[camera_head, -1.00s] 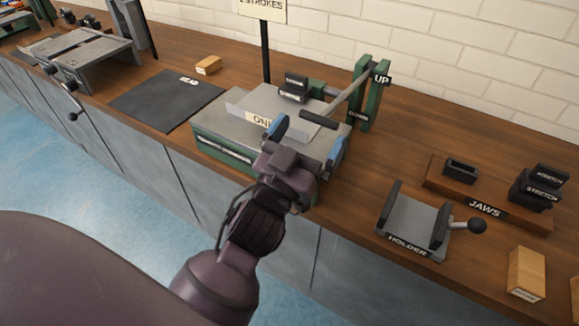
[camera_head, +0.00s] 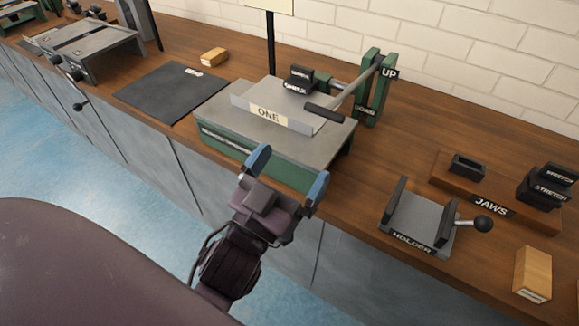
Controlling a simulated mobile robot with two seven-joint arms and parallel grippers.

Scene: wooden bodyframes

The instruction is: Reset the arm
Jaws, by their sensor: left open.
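My left gripper (camera_head: 287,176) is open and empty, with two blue fingertips apart. It is in front of the green and grey press-like machine (camera_head: 269,177), low near the bench's front edge. The machine has a grey plate labelled ONE (camera_head: 250,113) on top. Its lever (camera_head: 352,90) slants from a dark handle up to the green post labelled UP (camera_head: 371,85). My right gripper is not in view.
The holder (camera_head: 417,224) with a ball-ended handle stands right of my gripper. Behind it is the JAWS rack (camera_head: 470,198) with black blocks. A wooden block (camera_head: 532,274) stands at the right. A dark mat (camera_head: 171,94) lies left of the machine.

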